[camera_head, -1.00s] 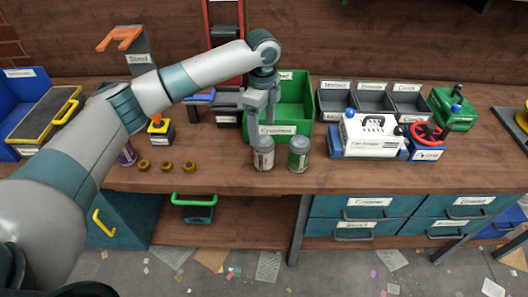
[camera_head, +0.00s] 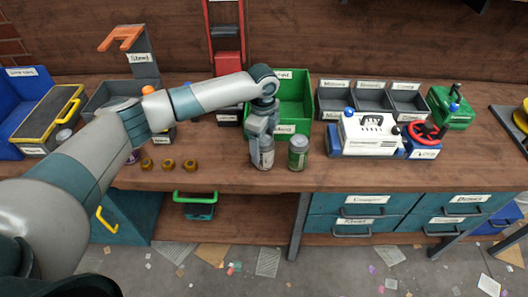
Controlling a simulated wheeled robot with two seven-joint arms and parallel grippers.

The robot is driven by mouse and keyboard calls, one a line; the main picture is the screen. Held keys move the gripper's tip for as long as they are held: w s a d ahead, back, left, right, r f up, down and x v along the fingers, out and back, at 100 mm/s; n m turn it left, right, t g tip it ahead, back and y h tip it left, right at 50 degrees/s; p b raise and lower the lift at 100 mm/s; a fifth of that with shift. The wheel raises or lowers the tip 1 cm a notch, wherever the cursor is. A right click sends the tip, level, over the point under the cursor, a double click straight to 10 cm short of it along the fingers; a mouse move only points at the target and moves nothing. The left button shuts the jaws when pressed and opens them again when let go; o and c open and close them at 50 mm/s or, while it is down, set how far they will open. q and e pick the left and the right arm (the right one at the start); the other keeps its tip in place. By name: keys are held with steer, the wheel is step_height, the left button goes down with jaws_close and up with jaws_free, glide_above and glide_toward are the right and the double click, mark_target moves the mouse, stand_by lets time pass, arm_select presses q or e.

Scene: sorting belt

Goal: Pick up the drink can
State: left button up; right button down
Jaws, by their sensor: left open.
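Two cans stand upright side by side on the workbench, in front of the green bin. One is a grey-white can (camera_head: 264,155) and the other is a green can (camera_head: 298,153) with a pale label, just to its right. I cannot read the labels to tell which is the drink can. My left gripper (camera_head: 262,139) points down at the grey-white can, with its open fingers at the can's upper part. The fingers hide part of that can's top and left side. My right gripper is not in view.
The green bin (camera_head: 305,104) stands behind the cans. Several brass nuts (camera_head: 168,164) lie to the left. A white machine (camera_head: 370,133) and grey bins (camera_head: 371,100) stand to the right. The bench front (camera_head: 400,178) is clear.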

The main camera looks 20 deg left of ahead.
mark_target(264, 156)
arm_select(q)
steer(key=f, duration=0.1)
steer(key=f+p, duration=0.1)
steer(key=f, duration=0.1)
steer(key=shift+s+d+f+p, duration=0.25)
steer(key=shift+f+p, duration=0.1)
steer(key=shift+p, duration=0.05)
steer(key=shift+f, duration=0.6)
steer(key=c, duration=1.1)
